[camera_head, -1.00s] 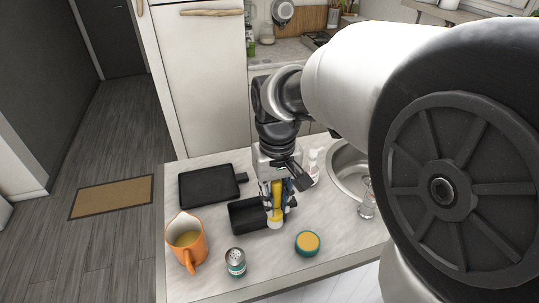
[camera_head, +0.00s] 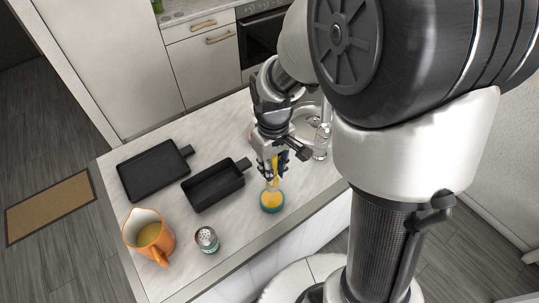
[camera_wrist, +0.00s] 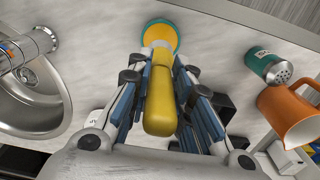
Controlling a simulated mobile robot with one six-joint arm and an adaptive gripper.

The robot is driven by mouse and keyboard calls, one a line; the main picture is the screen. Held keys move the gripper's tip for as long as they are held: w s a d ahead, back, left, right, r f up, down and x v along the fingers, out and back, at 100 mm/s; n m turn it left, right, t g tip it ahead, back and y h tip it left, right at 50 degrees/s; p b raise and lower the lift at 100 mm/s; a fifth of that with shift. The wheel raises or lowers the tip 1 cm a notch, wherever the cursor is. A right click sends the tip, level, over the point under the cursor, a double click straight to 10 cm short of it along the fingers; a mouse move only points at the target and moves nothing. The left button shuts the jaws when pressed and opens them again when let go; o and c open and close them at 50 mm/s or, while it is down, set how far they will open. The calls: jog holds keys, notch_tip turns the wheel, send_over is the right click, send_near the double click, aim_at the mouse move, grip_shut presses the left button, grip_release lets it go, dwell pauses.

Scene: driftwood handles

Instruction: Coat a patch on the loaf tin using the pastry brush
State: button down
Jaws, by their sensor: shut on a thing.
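My gripper (camera_head: 276,163) is shut on the yellow handle of the pastry brush (camera_head: 275,171). In the wrist view the brush (camera_wrist: 160,98) lies between my fingers (camera_wrist: 160,78), and its pale head points at a round teal pot with yellow contents (camera_wrist: 163,31). In the head view the brush head is at the teal pot (camera_head: 271,205); whether it touches the contents I cannot tell. The black loaf tin (camera_head: 221,197), with a stub handle, lies left of my gripper. In the wrist view it is mostly hidden behind my fingers.
A black flat tray (camera_head: 153,172) lies left of the loaf tin. An orange jug (camera_head: 140,236) and a shaker tin (camera_head: 207,240) stand near the front edge. A sink (camera_head: 306,122) with a tap is at the right. Bare counter lies between these things.

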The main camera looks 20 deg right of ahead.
jog(key=shift+f+b, duration=2.15)
jog(key=shift+f, duration=0.65)
jog(key=shift+s+f+b, duration=0.15)
jog(key=shift+f+b, duration=0.2)
jog(key=shift+f, duration=0.2)
notch_tip(320, 180, up, 7)
jog(key=p, duration=0.6)
jog(key=shift+r, duration=0.1)
dwell(0.4)
